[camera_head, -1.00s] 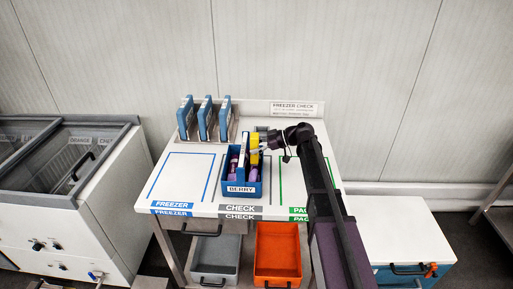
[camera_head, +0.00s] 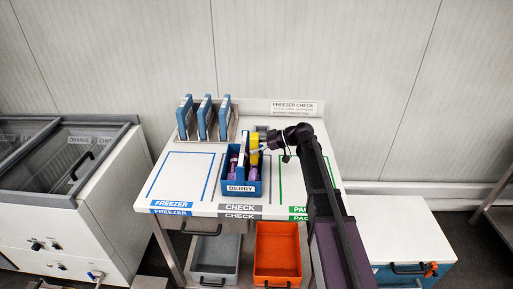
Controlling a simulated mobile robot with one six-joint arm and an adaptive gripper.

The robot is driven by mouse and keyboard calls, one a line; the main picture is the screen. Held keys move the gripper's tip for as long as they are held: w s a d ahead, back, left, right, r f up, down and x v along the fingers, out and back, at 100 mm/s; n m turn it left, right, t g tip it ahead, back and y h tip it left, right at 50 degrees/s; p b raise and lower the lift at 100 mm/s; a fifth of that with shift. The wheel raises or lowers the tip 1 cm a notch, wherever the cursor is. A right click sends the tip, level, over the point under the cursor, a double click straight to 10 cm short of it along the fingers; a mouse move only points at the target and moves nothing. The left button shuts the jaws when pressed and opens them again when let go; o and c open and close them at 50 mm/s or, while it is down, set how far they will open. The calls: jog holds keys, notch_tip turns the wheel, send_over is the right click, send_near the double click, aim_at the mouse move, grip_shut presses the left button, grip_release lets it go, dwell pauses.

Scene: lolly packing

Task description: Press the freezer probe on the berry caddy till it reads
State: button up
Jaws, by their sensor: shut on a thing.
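The berry caddy (camera_head: 240,188) is a blue open box with a BERRY label on its front. It stands upright in the check area at the middle of the table and holds several purple lollies (camera_head: 232,166). The freezer probe (camera_head: 254,143) is a yellow body at the caddy's right rear edge. My gripper (camera_head: 259,147) is shut on the probe, coming in from the right. The probe's tip and any reading are too small to make out, and I cannot tell whether it touches the caddy or its contents.
Several blue panels (camera_head: 205,118) stand in a rack at the table's back left. The blue-outlined freezer area (camera_head: 181,178) is bare. A grey bin (camera_head: 214,258) and an orange bin (camera_head: 277,253) sit below the table. A chest freezer (camera_head: 60,215) stands left.

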jog(key=shift+f+b, duration=0.4)
dwell(0.5)
jog(key=shift+s+f, duration=0.15)
dwell(1.9)
dwell(1.5)
jog(key=shift+r+p, duration=0.75)
jog(key=shift+r, duration=0.1)
notch_tip(320, 180, up, 12)
jog(key=p, duration=1.2)
jog(key=shift+r, duration=0.25)
